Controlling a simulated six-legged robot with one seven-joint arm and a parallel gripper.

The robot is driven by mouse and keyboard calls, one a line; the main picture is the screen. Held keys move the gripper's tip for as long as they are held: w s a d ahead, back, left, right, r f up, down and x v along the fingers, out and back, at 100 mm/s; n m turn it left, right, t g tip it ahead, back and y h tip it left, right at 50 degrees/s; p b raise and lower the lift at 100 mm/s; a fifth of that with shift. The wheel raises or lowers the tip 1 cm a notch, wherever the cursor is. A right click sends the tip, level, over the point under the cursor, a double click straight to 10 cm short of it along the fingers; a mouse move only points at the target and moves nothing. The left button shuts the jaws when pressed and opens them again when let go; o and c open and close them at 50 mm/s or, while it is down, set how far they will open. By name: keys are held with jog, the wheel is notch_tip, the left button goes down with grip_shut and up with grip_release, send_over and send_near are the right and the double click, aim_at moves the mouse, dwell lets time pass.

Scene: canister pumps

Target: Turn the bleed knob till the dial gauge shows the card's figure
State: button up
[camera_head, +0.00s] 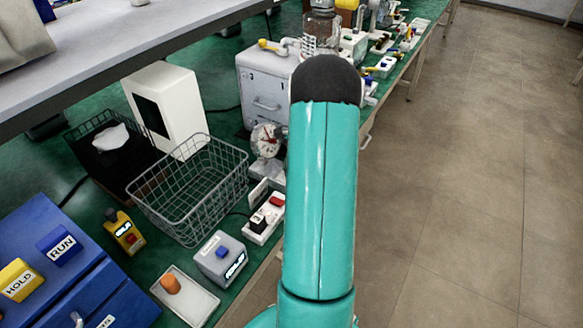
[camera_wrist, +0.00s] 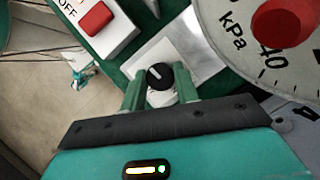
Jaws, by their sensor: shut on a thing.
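The dial gauge (camera_head: 266,140) stands on the green bench left of my teal arm in the head view. In the wrist view its face (camera_wrist: 236,40) fills the upper right, with "kPa", part of the scale and a red hub; the reading cannot be made out. The black bleed knob (camera_wrist: 159,74) with a white pointer line sits at the centre of the wrist view. My gripper (camera_wrist: 160,88) has its two green fingers on either side of the knob, shut on it. My arm hides the knob and gripper in the head view. I cannot make out the card's figure.
A white switch box (camera_head: 265,219) with a red button stands near the gauge; its "OFF" label shows in the wrist view (camera_wrist: 105,30). A wire basket (camera_head: 190,190), a grey box with a blue button (camera_head: 221,260) and a grey cabinet (camera_head: 265,90) crowd the bench. Floor at right is clear.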

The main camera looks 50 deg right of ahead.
jog(key=shift+n, duration=0.5)
jog(key=o, duration=1)
jog(key=shift+c, duration=0.2)
